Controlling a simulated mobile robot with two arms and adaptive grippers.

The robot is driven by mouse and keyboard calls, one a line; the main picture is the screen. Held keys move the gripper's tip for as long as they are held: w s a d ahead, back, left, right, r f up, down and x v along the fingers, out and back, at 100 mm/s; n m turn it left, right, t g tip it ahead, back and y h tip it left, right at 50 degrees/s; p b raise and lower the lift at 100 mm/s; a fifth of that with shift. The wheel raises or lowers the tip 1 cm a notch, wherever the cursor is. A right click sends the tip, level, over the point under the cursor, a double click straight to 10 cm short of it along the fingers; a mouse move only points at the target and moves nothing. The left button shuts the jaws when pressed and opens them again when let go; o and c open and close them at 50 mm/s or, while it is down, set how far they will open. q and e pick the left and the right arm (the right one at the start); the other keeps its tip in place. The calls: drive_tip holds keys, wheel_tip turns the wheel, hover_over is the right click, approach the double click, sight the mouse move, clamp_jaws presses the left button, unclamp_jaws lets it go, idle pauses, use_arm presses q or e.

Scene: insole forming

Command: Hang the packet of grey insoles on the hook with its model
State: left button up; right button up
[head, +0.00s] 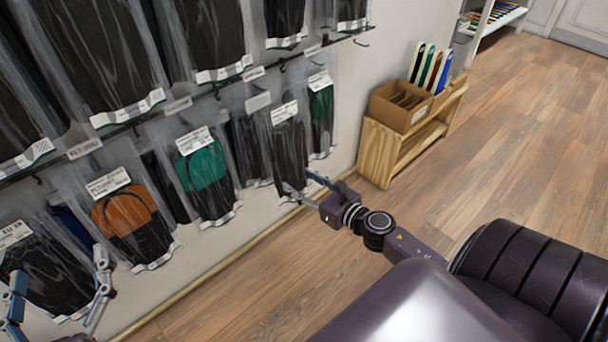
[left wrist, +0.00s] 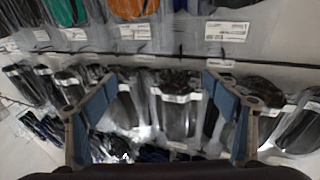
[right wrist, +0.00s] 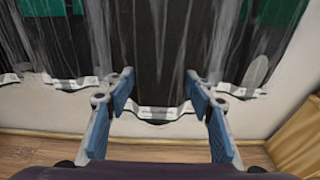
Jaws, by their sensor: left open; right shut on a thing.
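The packet of grey insoles (head: 289,145) is a clear bag with dark grey insoles and a white label at its top. It hangs upright in front of the wall, in the lower row. My right gripper (head: 304,190) is shut on its lower end. In the right wrist view the packet (right wrist: 157,50) shows between the fingers (right wrist: 160,80), with its white bottom strip just beyond them. Whether its top is on a hook cannot be told. My left gripper (head: 58,270) is open and empty at the lower left, before other packets; its fingers (left wrist: 160,85) stand wide apart.
Packets with green insoles (head: 321,115) and a dark packet (head: 247,145) hang close beside the held one. A green-and-black packet (head: 205,170) and an orange-and-black packet (head: 125,222) hang further left.

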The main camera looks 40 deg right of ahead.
drive_tip(key=shift+w+a+f, duration=0.15)
drive_tip(key=shift+w, duration=1.8)
use_arm(q)
drive_tip(key=shift+s+d+r+t+b, duration=0.15)
drive_tip(key=shift+r+t, duration=0.3)
drive_tip(key=shift+r, duration=0.45)
drive_tip(key=shift+s+d+r+t+b, duration=0.1)
drive_tip(key=shift+r+t+b, duration=0.1)
drive_tip(key=shift+r+t, duration=0.45)
use_arm(e)
drive_tip(key=shift+w+a+f, duration=0.1)
drive_tip(key=shift+w+f, duration=0.1)
drive_tip(key=shift+w, duration=0.5)
drive_tip(key=shift+w+f, duration=0.2)
drive_tip(key=shift+w, duration=0.45)
drive_tip(key=shift+w+a+f, duration=0.1)
drive_tip(key=shift+w+f, duration=0.1)
drive_tip(key=shift+w, duration=0.5)
use_arm(q)
drive_tip(key=shift+s+r+h, duration=0.1)
drive_tip(key=shift+r+h, duration=0.2)
drive_tip(key=shift+r, duration=0.25)
drive_tip(key=shift+r, duration=0.45)
use_arm(e)
drive_tip(key=shift+f, duration=0.1)
drive_tip(key=o, duration=1.3)
drive_tip(key=shift+c, duration=0.2)
